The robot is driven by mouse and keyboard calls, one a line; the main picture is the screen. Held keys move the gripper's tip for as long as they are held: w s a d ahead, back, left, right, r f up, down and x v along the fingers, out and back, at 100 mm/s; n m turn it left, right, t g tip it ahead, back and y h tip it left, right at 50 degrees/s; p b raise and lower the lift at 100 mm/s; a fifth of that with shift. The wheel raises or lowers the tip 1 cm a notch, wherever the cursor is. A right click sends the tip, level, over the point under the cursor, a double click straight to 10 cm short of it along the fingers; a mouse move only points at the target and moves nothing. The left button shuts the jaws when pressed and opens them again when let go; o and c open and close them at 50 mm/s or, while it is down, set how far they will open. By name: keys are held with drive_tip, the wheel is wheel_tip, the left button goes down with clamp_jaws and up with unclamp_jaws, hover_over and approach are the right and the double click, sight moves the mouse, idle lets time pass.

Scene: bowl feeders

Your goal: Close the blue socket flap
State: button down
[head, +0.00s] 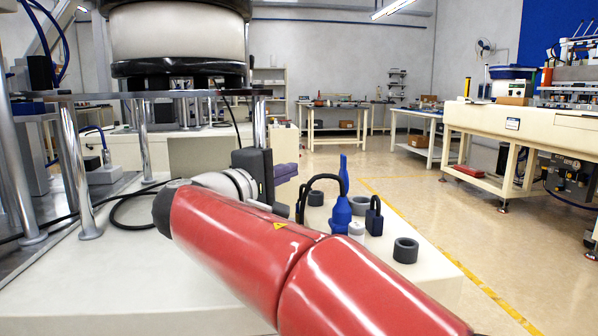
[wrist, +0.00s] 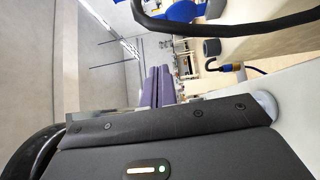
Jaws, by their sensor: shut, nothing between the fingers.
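A blue socket-like connector (head: 341,212) stands upright on the cream table, with a narrow blue part rising above it and a black cable beside it. I cannot make out its flap or how far that is open. In the wrist view a large blue shape (wrist: 184,11) sits at the top, partly behind a thick black cable; I cannot tell whether it is the same thing. My gripper (head: 287,172) has purple fingers, shut and empty, left of the blue connector and apart from it. The fingers also show in the wrist view (wrist: 157,88).
A dark padlock-shaped piece (head: 374,219) and a dark ring (head: 405,250) stand right of the connector. A bowl feeder (head: 178,45) stands at left.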

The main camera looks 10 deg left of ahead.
sight(343, 178)
drive_tip(key=w+d, duration=0.7)
drive_tip(key=shift+w+d, duration=0.3)
drive_tip(key=shift+d+r, duration=0.1)
drive_tip(key=shift+r, duration=0.1)
